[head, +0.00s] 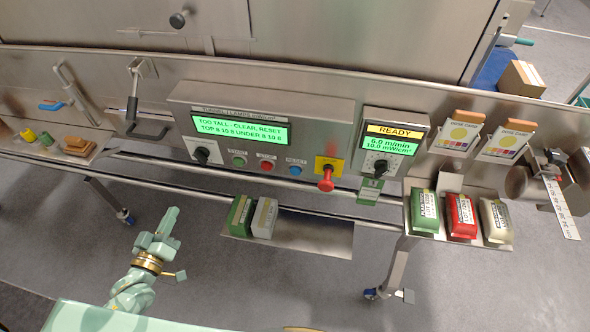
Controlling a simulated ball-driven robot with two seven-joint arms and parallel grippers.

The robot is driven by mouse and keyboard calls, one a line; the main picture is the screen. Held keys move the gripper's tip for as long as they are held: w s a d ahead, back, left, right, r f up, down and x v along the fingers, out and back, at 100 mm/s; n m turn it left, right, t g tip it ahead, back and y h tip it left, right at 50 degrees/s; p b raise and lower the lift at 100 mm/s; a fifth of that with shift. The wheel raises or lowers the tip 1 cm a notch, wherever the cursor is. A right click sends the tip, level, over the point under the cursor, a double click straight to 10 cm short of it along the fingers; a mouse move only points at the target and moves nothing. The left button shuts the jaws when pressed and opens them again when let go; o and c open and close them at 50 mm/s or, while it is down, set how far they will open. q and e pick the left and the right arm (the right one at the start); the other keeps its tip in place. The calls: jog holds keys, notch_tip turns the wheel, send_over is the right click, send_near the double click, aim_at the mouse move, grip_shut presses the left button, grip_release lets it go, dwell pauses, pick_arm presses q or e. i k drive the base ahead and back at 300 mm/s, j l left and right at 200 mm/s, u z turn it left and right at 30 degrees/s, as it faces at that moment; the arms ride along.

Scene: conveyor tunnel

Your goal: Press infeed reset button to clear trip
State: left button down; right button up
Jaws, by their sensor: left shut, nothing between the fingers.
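The blue button (295,170) sits on the steel control panel (310,107), right of a red button (267,166) and a green button (239,161). The small label above it appears to read RESET. The panel's green display (240,131) reads "TOO TALL - CLEAR, RESET" with a second line of figures. My left gripper (170,218) is shut and empty, over the floor area below and left of the panel, apart from the buttons. My right gripper is out of view.
A red mushroom knob (326,181) on a yellow plate stands right of the blue button. A black selector (203,154) is at left. A rail runs below the panel. A low shelf (315,234) holds green and grey blocks. A READY display (391,142) is to the right.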

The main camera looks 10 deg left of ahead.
aim_at(295, 171)
jog(key=l, duration=0.45)
jog(key=k+l, duration=0.15)
jog(key=l, duration=0.75)
jog(key=k, duration=0.05)
